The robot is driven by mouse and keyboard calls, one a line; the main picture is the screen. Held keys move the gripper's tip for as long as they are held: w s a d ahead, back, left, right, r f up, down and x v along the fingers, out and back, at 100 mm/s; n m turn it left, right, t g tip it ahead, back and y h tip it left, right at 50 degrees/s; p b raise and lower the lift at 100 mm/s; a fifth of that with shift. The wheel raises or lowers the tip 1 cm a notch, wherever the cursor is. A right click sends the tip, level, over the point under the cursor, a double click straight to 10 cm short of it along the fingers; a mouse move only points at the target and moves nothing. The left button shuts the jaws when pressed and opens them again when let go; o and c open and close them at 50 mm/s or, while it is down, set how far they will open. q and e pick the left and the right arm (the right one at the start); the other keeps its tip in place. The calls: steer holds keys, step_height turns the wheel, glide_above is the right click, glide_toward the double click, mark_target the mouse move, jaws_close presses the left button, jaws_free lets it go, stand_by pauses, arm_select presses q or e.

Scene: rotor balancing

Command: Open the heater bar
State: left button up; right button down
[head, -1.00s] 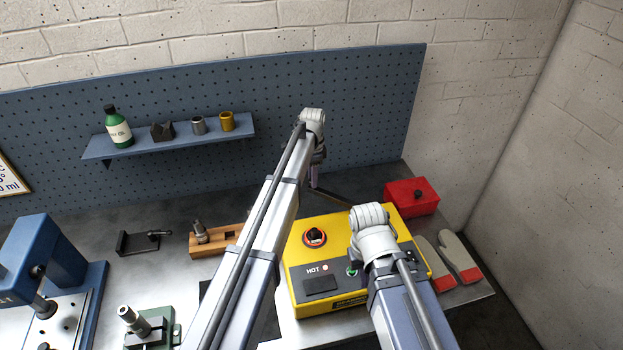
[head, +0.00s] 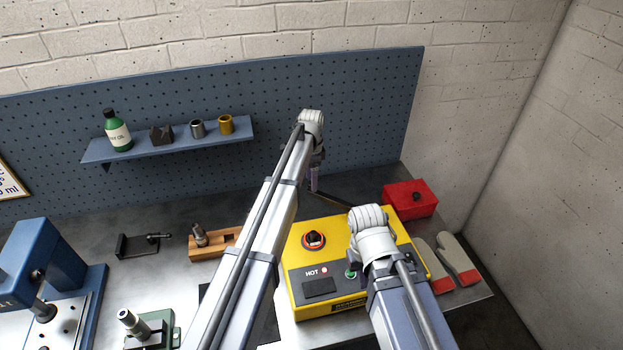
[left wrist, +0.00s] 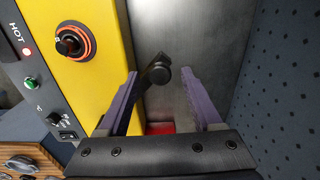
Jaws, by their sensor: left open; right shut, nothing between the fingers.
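The yellow heater box (head: 310,270) stands on the bench, with an orange-ringed knob (head: 314,239), a HOT lamp and a green button. A thin dark bar (head: 336,201) shows behind it. In the left wrist view, a dark bar end with a round black knob (left wrist: 160,75) lies beyond and between the purple fingers of my left gripper (left wrist: 177,75). My left gripper is open, pointing down behind the box; I cannot tell whether it touches the bar. My right wrist is over the box's right side, and hides its own fingers and part of the panel.
A red box (head: 410,198) and gloves with red cuffs (head: 457,260) lie right of the heater. The pegboard (head: 370,130) stands close behind my left gripper. A wooden block (head: 211,244), a green vise (head: 150,332) and a blue press (head: 45,260) are to the left.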

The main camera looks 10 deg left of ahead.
arm_select(q)
step_height(320, 180, up, 7)
steer(key=p, duration=0.6)
steer(key=shift+r+p, duration=0.15)
steer(key=shift+p, duration=0.25)
steer(key=shift+s, duration=0.1)
